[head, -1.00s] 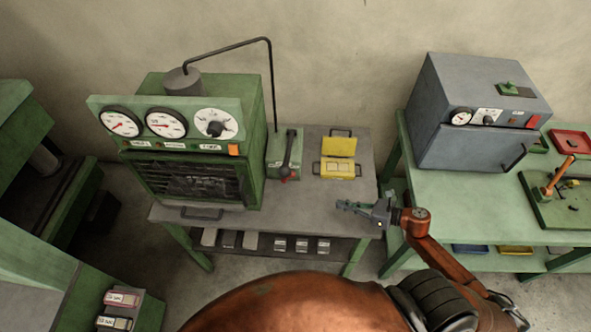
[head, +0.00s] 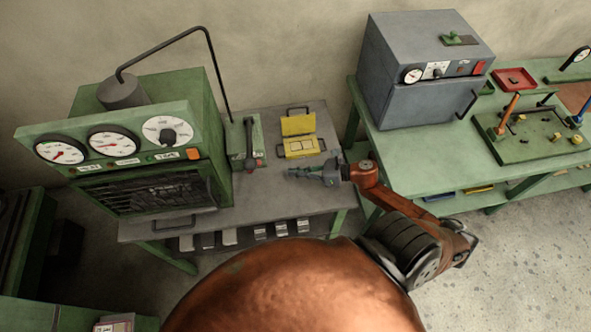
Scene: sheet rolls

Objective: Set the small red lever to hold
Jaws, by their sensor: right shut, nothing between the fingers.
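The green lever box (head: 238,132) stands on the grey bench just right of the green press. A dark upright lever (head: 249,140) is on its front, with a small reddish part (head: 251,162) at its lower end. I cannot read any hold marking. My right gripper (head: 291,172) is shut and empty. It points left over the bench, to the right of the lever box and apart from it. My left gripper is not in view.
A green press (head: 150,130) with several dials stands left of the lever box. An open yellow case (head: 300,147) lies behind my right gripper. A grey oven (head: 425,95) stands on the green table (head: 395,140) at right. The grey bench (head: 275,190) is bare near its front.

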